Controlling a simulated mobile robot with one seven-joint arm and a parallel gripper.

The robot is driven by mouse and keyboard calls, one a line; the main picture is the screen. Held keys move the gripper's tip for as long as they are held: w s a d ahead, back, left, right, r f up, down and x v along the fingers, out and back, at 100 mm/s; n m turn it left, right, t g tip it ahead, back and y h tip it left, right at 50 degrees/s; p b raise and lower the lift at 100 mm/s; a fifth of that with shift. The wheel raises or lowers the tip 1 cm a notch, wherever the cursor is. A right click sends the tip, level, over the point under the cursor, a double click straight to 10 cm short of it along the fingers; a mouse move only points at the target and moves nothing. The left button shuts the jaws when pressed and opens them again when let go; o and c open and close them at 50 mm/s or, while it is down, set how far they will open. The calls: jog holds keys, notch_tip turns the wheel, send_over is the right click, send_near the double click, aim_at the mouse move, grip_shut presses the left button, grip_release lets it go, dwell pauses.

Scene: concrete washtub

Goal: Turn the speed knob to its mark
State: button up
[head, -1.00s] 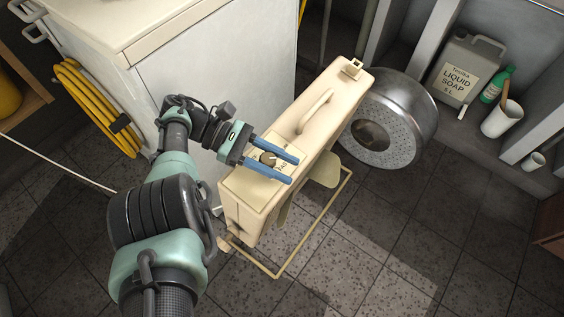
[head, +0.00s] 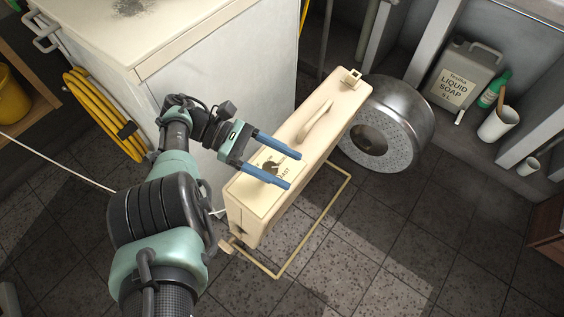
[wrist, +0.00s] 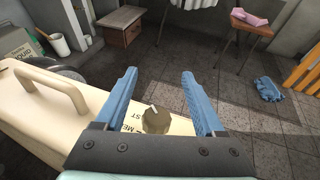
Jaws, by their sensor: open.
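The speed knob (wrist: 156,121) is a small dark round knob with a white pointer line. In the wrist view its pointer is up and slightly left. It sits on the top face of a beige machine (head: 318,113), and also shows in the head view (head: 269,166). Printed lettering beside it is partly hidden; "AST" is readable. My gripper (head: 294,171) is open, its two blue fingers above the panel. In the wrist view the knob lies between the finger bases (wrist: 158,76), with gaps on both sides. The mark cannot be made out.
A carry handle (head: 317,121) stands on the machine's top, with a steel drum (head: 410,105) behind. A white cabinet (head: 215,90) stands close to my arm. Soap jug (head: 465,75) and white mug (head: 497,125) are at right.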

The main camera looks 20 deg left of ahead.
notch_tip(320, 180, up, 6)
jog(key=p, duration=0.5)
